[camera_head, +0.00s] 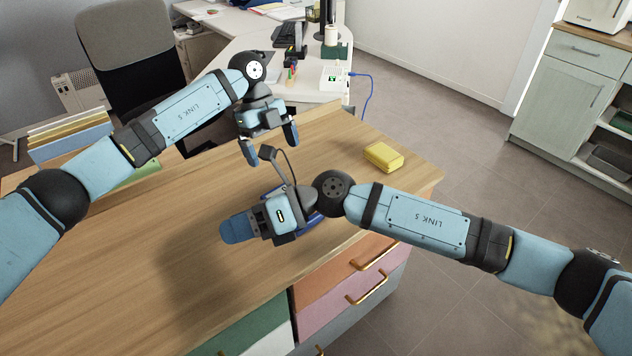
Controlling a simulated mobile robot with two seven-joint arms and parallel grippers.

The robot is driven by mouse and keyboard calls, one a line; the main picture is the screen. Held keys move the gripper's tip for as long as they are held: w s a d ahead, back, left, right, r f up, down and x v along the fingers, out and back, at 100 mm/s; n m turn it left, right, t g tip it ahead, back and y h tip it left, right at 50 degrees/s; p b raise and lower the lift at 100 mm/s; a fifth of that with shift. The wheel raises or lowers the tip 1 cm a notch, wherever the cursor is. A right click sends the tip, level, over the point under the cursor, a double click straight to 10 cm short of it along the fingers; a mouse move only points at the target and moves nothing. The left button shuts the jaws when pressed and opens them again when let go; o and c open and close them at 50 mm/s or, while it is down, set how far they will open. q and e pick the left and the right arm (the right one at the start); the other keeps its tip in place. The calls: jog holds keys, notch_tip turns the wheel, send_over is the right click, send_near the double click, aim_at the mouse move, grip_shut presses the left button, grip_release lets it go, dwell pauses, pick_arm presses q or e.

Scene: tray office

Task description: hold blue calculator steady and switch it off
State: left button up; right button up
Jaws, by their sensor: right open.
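A dark blue object, likely the blue calculator (311,222), lies on the wooden desk (120,280), mostly hidden under my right gripper. Only bits of its edge show, so its keys and switch cannot be seen. My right gripper (232,230) is low over the desk, pointing left, open, and seen from above. I cannot tell whether it touches the calculator. My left gripper (270,154) is higher and further back, pointing down with its fingers apart and nothing between them.
A yellow block (383,156) sits near the desk's right edge. Folders (70,137) stand at the left. A white desk (250,45) with office items and a chair (125,50) are behind. The front left of the wooden desk is clear.

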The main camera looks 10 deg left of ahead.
pick_arm(q)
jog(key=x, duration=1.4)
jog(key=shift+s+r, duration=0.1)
pick_arm(e)
jog(key=w+d+f+n+t+h, duration=0.1)
jog(key=w+d+n+t+h, duration=0.1)
jog(key=w+d+h, duration=0.3)
jog(key=w+d+f+n+t+h, duration=0.2)
jog(key=w+d+h, duration=0.3)
jog(key=w, duration=0.5)
jog(key=shift+d+n+t, duration=0.35)
jog(key=shift+n+t, duration=0.15)
jog(key=shift+n, duration=0.4)
pick_arm(q)
jog(key=c, duration=0.6)
jog(key=shift+c, duration=0.4)
pick_arm(e)
grip_shut()
